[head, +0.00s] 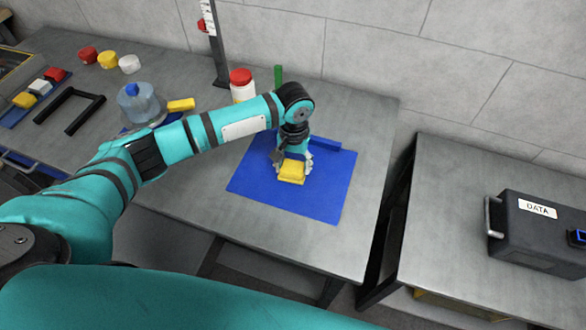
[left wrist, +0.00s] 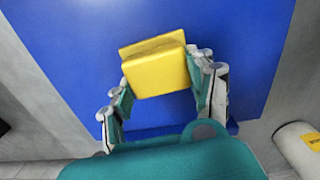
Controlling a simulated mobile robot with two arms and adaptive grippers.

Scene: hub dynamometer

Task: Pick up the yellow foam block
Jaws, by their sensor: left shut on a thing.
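The yellow foam block (head: 291,171) is over the blue mat (head: 247,185) on the grey table in the head view. It also shows in the left wrist view (left wrist: 157,68), between my fingers. My left gripper (head: 293,163) reaches down from above and is shut on the block. In the left wrist view my left gripper (left wrist: 163,80) has a finger on each side of it. I cannot tell whether the block touches the mat or is lifted. My right gripper is not in view.
A blue bar (head: 325,144) lies at the mat's back edge. A red-lidded white jar (head: 241,88), a water jug (head: 138,103) and another yellow piece (head: 181,105) stand behind or beside my arm. A dark DATA case (head: 535,230) sits on the right table. The mat's front is clear.

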